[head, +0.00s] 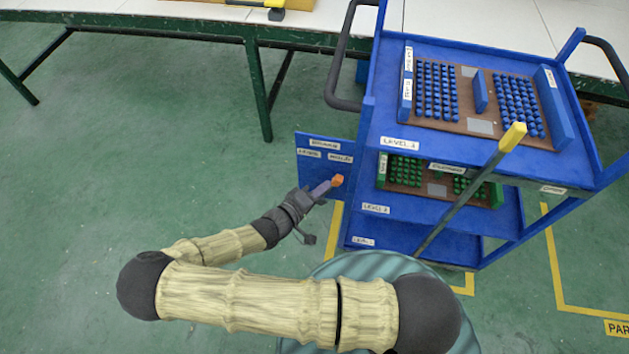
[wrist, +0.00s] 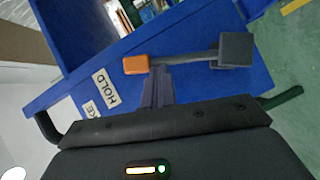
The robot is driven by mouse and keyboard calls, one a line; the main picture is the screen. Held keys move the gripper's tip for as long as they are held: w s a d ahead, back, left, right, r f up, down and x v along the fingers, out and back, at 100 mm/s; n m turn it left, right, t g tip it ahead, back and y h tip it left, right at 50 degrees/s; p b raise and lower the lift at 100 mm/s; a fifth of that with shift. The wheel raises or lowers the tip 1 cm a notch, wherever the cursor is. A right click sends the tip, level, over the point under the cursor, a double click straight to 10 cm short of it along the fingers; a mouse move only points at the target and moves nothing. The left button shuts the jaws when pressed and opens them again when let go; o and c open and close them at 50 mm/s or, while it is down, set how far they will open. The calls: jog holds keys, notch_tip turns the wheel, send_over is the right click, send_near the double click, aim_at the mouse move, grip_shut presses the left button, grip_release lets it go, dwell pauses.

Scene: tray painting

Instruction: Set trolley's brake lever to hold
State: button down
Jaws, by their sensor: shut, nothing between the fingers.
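The blue trolley (head: 376,80) stands at the right, with a blue panel (head: 318,172) at its left side. The brake lever is a thin grey bar with an orange end (head: 337,180), in front of this panel. In the wrist view, the orange end (wrist: 136,65) is at the left and the bar runs right to a dark grey block (wrist: 234,50). A HOLD label (wrist: 106,88) is on the panel left of the orange end. My gripper (head: 329,184) is shut and empty; its tips (wrist: 158,72) are right beside the orange end, and contact is unclear.
The trolley shelves carry trays of blue pegs (head: 437,90) and green pegs (head: 405,170). A grey rod with a yellow end (head: 513,136) slants across the trolley's front. A long white-topped table (head: 180,12) stands behind. The green floor at left is clear.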

jog(key=shift+s+d+p, duration=0.1)
jog(key=shift+d+p, duration=0.35)
jog(key=shift+d, duration=0.2)
jog(key=shift+r, duration=0.1)
jog(key=w+a+r+v, duration=0.1)
jog(key=r+v, duration=0.1)
jog(key=v, duration=1)
jog(key=shift+a, duration=0.4)
jog(key=shift+w, duration=0.1)
